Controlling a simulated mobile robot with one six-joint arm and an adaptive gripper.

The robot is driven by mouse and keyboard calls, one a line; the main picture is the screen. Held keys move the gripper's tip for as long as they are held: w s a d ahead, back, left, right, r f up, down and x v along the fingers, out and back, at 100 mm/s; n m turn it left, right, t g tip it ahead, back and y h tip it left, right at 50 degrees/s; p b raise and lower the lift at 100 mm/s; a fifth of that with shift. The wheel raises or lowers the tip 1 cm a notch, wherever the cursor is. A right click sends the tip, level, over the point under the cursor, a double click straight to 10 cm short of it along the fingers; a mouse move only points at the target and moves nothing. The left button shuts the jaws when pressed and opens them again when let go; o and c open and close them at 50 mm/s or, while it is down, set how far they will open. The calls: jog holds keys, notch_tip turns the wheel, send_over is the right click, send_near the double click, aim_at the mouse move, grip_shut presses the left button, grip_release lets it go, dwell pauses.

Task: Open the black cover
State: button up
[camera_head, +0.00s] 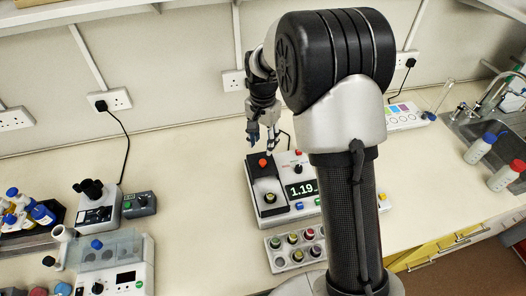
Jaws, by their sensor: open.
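A white instrument (303,207) with a lit display reading about 1.19 stands on the bench at the centre. A black cover (258,173) with a red knob (263,162) is on its left part. A round, pale-yellow-topped item (269,198) shows in the dark area in front of the knob. How far the cover is open or shut is hard to tell at this size. My gripper (262,141) is open and empty, fingers pointing down, just behind and above the red knob. It appears apart from the knob. My arm hides part of the instrument's right side.
A rack of several coloured-cap vials (279,262) sits in front of the instrument. A microscope-like device (97,208) and a white machine (104,262) stand at left. A sink (490,130) and two bottles are at right. Bench left of the instrument is clear.

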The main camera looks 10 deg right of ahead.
jog(key=shift+r, duration=1.6)
jog(key=shift+r, duration=0.1)
jog(key=s+r+n+t+b, duration=0.1)
jog(key=s+r+n+b, duration=0.1)
jog(key=s+r, duration=0.4)
jog(key=s+r+n+t+b, duration=0.1)
jog(key=s+r+n+b, duration=0.15)
jog(key=s, duration=0.55)
jog(key=s+f+n+t+b, duration=0.2)
jog(key=s+f+n+b, duration=0.1)
jog(key=s, duration=1.3)
jog(key=shift+s+n+t, duration=0.3)
jog(key=shift+s+n, duration=0.05)
jog(key=shift+n, duration=0.4)
